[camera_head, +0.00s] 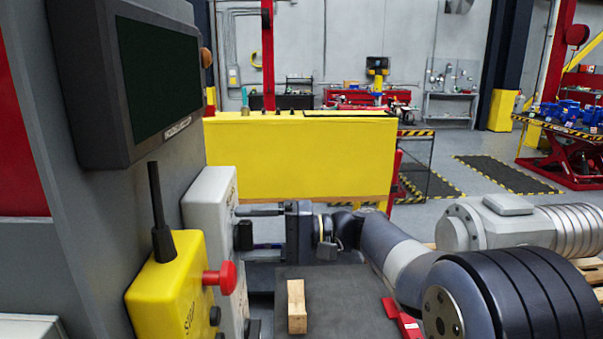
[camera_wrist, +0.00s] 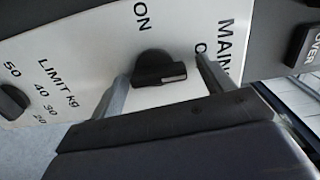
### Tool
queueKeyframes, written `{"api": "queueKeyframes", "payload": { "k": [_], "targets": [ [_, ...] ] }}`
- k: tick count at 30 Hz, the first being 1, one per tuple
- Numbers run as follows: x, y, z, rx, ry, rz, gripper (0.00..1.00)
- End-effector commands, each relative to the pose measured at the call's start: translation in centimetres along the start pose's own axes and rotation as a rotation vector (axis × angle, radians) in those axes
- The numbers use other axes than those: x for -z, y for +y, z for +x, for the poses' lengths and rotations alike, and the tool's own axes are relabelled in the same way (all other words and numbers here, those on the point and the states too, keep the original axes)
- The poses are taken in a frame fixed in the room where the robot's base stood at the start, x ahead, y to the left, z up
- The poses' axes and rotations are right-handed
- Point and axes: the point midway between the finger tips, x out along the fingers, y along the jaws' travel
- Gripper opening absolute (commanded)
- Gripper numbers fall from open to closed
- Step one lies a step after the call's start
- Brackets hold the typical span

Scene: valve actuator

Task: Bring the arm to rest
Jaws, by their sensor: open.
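My gripper (camera_head: 262,212) reaches left toward the light grey control panel (camera_head: 208,205) in the head view. In the wrist view my gripper (camera_wrist: 162,78) is open, with its two fingers on either side of a black rotary knob (camera_wrist: 160,68). The knob sits on the white panel face between printed "ON" and "MAIN" labels. Whether the fingers touch the knob or the panel I cannot tell. My arm stretches from the right foreground to the panel.
A yellow box (camera_head: 168,285) with a red button (camera_head: 222,278) and a dark screen (camera_head: 160,75) are at the left. A wooden block (camera_head: 297,305) lies on a dark surface below my gripper. A yellow barrier (camera_head: 300,158) stands behind. A second knob (camera_wrist: 12,102) is at the wrist view's left.

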Motion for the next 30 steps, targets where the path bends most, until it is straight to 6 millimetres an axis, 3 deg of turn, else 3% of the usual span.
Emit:
{"api": "queueKeyframes", "payload": {
  "k": [30],
  "targets": [
    [-0.41, 0.06, -0.27, -0.002, 0.003, -0.922, 0.76]
  ]
}}
